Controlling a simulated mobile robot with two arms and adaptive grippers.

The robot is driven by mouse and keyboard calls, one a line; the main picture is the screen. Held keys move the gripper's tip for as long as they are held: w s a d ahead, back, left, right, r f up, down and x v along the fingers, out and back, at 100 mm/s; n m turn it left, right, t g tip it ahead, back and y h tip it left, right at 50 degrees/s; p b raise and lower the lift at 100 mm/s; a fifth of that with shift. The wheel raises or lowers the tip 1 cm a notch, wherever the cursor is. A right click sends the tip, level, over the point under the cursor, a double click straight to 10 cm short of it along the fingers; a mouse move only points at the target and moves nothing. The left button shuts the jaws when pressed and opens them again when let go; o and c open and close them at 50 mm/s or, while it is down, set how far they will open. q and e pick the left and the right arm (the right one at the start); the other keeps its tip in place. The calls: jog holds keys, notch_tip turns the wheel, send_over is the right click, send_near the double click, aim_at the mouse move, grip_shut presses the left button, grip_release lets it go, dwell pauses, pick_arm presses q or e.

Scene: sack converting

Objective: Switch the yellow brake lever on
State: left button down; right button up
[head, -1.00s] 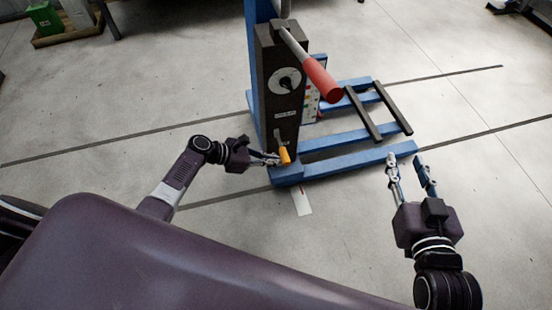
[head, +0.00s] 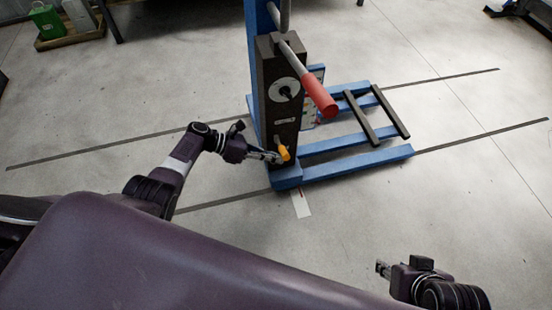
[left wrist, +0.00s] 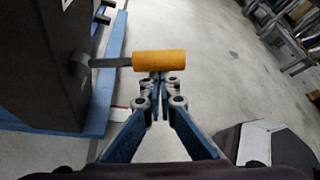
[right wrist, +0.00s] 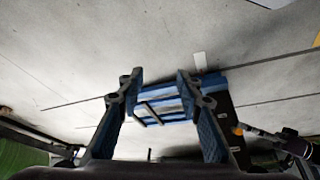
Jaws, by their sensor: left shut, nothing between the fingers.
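The yellow brake lever (head: 284,152) sticks out low on the front of the dark machine column (head: 284,88). In the left wrist view the yellow grip (left wrist: 158,65) lies level on a grey rod, just beyond my fingertips. My left gripper (head: 276,157) is shut with nothing between its fingers, its tips right at the lever; I cannot tell whether they touch it. My right gripper (head: 383,269) is low at the right of the head view, away from the machine. In the right wrist view its fingers (right wrist: 158,78) stand apart and empty.
A larger red-handled lever (head: 320,95) juts out above the yellow one. A round dial (head: 285,89) sits on the column. The blue base frame (head: 355,163) spreads right along the floor. A green container (head: 46,20) stands far left. Floor at the right is clear.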

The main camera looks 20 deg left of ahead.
pick_arm(q)
jog(key=shift+w+r+p, duration=0.25)
jog(key=shift+r+p, duration=0.05)
jog(key=shift+r, duration=0.35)
pick_arm(e)
jog(key=shift+s+d+g, duration=0.2)
jog(key=shift+s+g, duration=0.05)
jog(key=shift+s, duration=0.4)
jog(key=shift+s+d+g, duration=0.15)
jog(key=shift+s+g, duration=0.1)
jog(key=shift+s, duration=0.35)
pick_arm(q)
jog(key=shift+w+a+r, duration=0.15)
